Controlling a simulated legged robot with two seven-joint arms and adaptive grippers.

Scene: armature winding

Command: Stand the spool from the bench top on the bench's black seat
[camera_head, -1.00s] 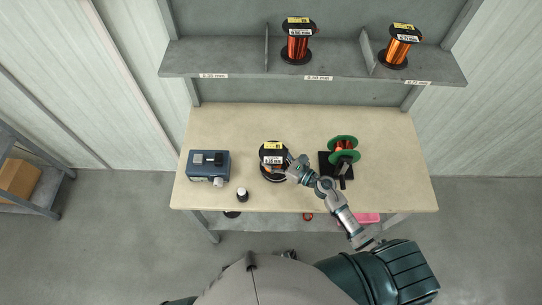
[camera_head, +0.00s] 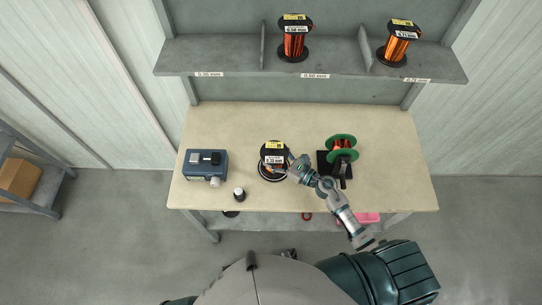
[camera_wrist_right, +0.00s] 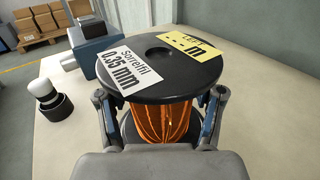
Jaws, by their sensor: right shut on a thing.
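The spool (camera_head: 274,153) has black flanges, orange copper wire and a 0.35 mm label, and stands upright at the middle of the bench top. My right gripper (camera_head: 292,168) is shut on it from the right. In the right wrist view, the fingers sit on both sides of the spool's wound wire (camera_wrist_right: 162,121), below the top flange (camera_wrist_right: 150,68). A dark round shape with a pale rim shows under the spool; I cannot tell if it is the lower flange or a seat, or whether the spool touches the bench. My left gripper is not in view.
A green-flanged reel (camera_head: 342,148) stands on a black base (camera_head: 322,168) right of my gripper. A blue-grey box (camera_head: 206,165) and a small black-and-white container (camera_head: 239,194) are at left. Two copper spools (camera_head: 294,38) (camera_head: 398,42) stand on the shelf (camera_head: 340,60) behind. The bench's far strip is clear.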

